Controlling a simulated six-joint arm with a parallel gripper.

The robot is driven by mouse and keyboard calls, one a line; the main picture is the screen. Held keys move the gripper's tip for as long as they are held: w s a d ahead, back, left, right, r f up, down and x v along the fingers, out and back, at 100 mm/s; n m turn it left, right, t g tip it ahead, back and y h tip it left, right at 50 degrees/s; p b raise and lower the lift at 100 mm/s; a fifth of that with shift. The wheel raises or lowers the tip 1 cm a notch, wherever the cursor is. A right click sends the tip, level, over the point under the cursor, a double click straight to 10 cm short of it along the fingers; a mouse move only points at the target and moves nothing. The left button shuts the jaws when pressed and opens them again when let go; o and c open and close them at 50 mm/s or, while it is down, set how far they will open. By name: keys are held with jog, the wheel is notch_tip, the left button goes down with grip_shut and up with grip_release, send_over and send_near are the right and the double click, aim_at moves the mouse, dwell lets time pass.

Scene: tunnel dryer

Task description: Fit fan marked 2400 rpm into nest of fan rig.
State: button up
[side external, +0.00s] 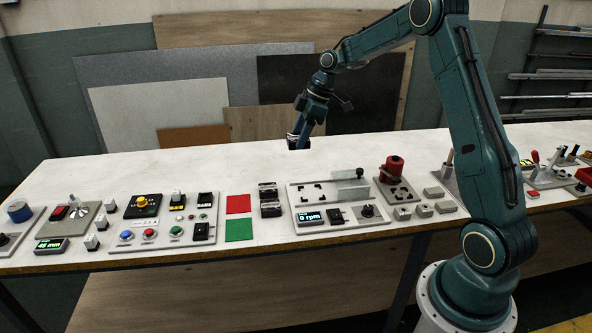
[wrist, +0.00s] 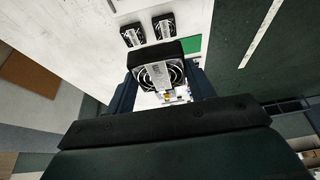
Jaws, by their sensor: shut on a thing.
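My gripper (side external: 303,136) is raised above the back part of the bench, shut on a black fan (side external: 297,142). In the wrist view the fan (wrist: 161,72) sits between the two fingers, with a pale label whose writing I cannot read. The fan rig (side external: 375,222) is a light plate on the bench, in front of and below my gripper. Its nest (side external: 318,191), marked by dark corner pieces, looks empty. A grey block with a black knob (side external: 351,189) stands right of the nest. The rig's display (side external: 311,216) reads 0 rpm.
Two more fans (side external: 268,190) lie left of the rig, also in the wrist view (wrist: 132,35). Red (side external: 238,204) and green (side external: 239,230) squares lie beyond them. A red cylinder device (side external: 391,169) stands right of the rig. The bench's back strip is clear.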

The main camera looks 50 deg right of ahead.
send_over(309, 194)
jog(key=s+d, duration=0.1)
jog(key=shift+r, duration=0.15)
notch_tip(309, 194, down, 20)
dwell(1.1)
jog(key=o, duration=1)
jog(key=v, duration=1.2)
